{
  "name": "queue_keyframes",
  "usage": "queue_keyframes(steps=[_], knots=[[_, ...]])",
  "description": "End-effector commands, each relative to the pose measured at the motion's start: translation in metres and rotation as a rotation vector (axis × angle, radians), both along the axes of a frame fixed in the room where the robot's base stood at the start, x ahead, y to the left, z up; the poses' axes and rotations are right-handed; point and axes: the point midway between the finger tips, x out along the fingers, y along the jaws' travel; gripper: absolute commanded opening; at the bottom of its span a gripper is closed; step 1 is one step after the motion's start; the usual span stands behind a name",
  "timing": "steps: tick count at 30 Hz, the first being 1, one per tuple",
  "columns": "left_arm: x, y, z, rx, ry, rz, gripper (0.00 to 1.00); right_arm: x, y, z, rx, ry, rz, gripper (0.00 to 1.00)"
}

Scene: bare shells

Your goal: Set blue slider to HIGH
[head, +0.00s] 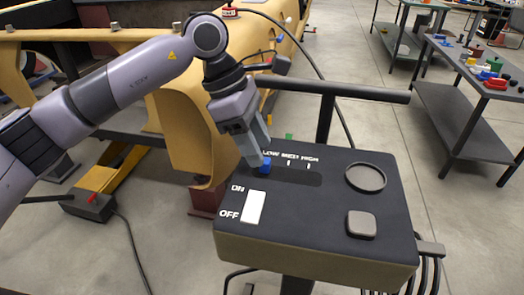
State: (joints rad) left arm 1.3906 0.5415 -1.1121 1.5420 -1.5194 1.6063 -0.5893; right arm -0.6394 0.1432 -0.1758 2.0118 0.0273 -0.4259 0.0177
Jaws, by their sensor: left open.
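The blue slider (265,166) sits at the left end of its dark slot, under the LOW marking, on the black top of a control box (310,226). The labels LOW, MED and HIGH (310,160) run left to right above the slot. My left gripper (258,160) points down at the slider, with its fingertips right at the knob. It is open. Whether the fingers touch the slider cannot be told, as they partly cover it. My right gripper is not in view.
The box top also bears a white ON/OFF switch (254,207), a round dial (366,178) and a square button (361,224). A black bar (340,91) stands behind the box. A yellow body shell (190,110) is close on the left. Tables stand at the right.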

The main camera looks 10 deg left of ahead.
Motion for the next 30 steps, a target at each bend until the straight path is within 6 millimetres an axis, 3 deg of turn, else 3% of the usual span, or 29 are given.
queue_keyframes(steps=[6, 15, 20, 26, 30], knots=[[0.000, -0.010, -0.021, -0.003, 0.001, 0.000, 0.47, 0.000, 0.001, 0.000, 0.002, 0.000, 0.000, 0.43], [0.000, -0.011, -0.024, -0.003, 0.000, 0.000, 0.47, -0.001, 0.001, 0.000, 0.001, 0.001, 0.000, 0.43], [0.000, -0.011, -0.024, -0.003, 0.000, 0.000, 0.00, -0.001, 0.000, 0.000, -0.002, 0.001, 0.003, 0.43], [0.000, -0.013, -0.024, -0.004, 0.001, -0.001, 0.00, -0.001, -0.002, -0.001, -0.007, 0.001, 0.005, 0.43], [0.000, -0.033, -0.024, -0.004, -0.001, -0.006, 0.00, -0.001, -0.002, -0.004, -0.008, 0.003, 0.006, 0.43]])
